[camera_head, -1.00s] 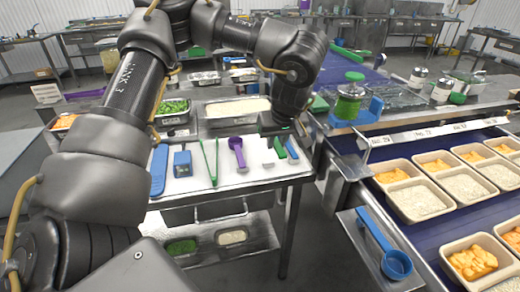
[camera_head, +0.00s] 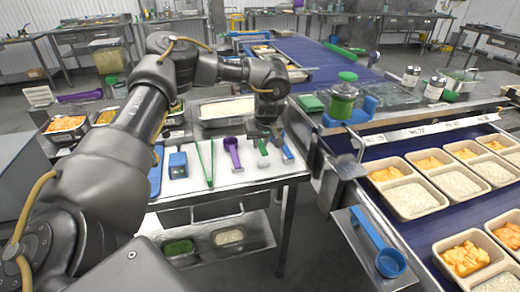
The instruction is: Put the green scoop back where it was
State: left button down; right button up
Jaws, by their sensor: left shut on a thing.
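The green scoop (camera_head: 262,148) is at the right part of the white mat (camera_head: 214,184), between the purple scoop (camera_head: 233,152) on its left and a blue-handled tool (camera_head: 286,151) on its right. My left gripper (camera_head: 268,135) points down over it and is shut on it near the top of its handle. The fingertips are small and partly hidden by the hand. I cannot tell whether the scoop rests on the mat or hangs just above it. My right gripper is not in view.
Green tongs (camera_head: 206,165) and blue tools (camera_head: 178,163) lie further left on the mat. Behind are pans of food, one with white rice (camera_head: 222,108). At right, a conveyor (camera_head: 378,216) carries filled trays, and a blue scoop (camera_head: 389,261) lies on a side shelf.

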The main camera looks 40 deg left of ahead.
aim_at(260, 158)
pick_arm(q)
notch_tip(260, 158, down, 3)
jog(key=shift+a+r+p, duration=0.15)
jog(key=shift+r+p, duration=0.05)
jog(key=shift+p, duration=0.1)
jog(key=shift+w+f, duration=0.1)
jog(key=shift+f, duration=0.35)
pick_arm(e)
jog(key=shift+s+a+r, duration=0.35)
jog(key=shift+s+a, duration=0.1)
pick_arm(q)
jog(key=c, duration=1.3)
grip_release()
jog(key=shift+f, duration=0.15)
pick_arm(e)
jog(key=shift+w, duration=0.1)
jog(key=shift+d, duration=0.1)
